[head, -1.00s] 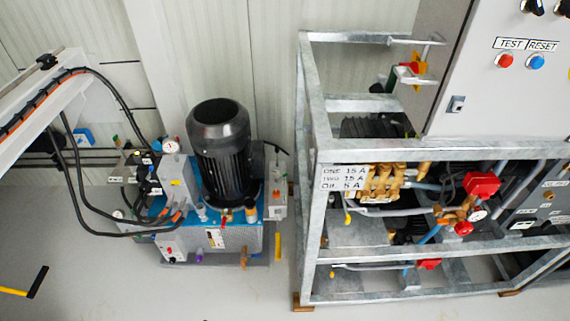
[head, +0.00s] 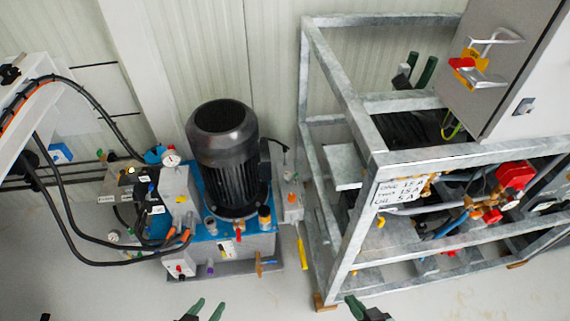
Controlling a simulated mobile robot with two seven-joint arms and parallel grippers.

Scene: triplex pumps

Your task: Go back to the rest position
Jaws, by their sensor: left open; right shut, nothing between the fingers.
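My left gripper (head: 206,309) shows at the bottom edge of the head view, its two green fingers apart and empty. My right gripper (head: 355,306) is at the bottom edge further right, its green fingers together with nothing between them. Both are at the near side, in front of the machinery, and appear clear of it. Most of both arms is cut off below the picture.
A hydraulic unit with a black motor (head: 228,160) stands at the left-centre. A galvanised frame (head: 350,250) with pumps and valves fills the right. A grey cabinet (head: 512,75) with a red-yellow switch (head: 468,66) sits above it. Bare floor (head: 60,285) shows lower left.

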